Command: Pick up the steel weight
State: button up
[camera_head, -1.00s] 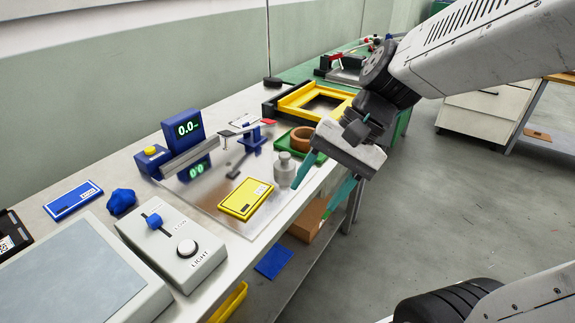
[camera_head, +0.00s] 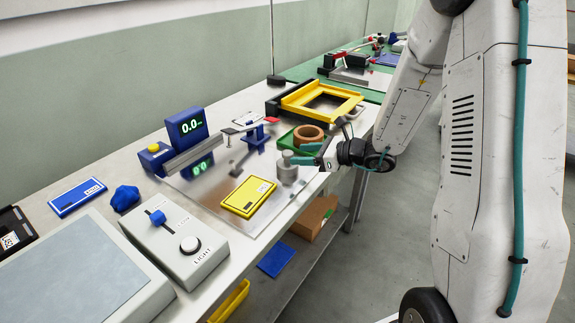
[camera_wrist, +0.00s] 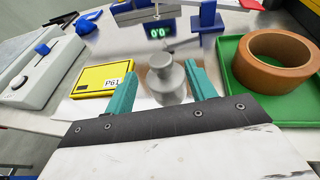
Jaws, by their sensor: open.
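The steel weight (camera_head: 287,168) is a grey cylinder with a knobbed top, standing upright on the shiny metal plate (camera_head: 222,193) near the bench's front edge. In the wrist view the weight (camera_wrist: 166,80) stands ahead of my jaws, nearer the right finger. My gripper (camera_head: 305,155) reaches in from the right, low at the weight. Its teal fingers are open, one on each side of the weight in the wrist view (camera_wrist: 160,88). I cannot tell whether a finger touches it.
A green tray (camera_head: 285,141) with a brown ring (camera_head: 308,135) stands close behind my gripper. A yellow P61 card (camera_head: 248,197) lies left of the weight. A blue display (camera_head: 187,129) reading 0.0 and a yellow frame (camera_head: 295,97) stand farther back.

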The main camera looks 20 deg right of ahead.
aim_at(288, 153)
jog(key=x, duration=0.5)
jog(key=shift+w+a+f, duration=0.15)
jog(key=shift+w+a, duration=0.05)
jog(key=shift+w, duration=0.05)
grip_shut()
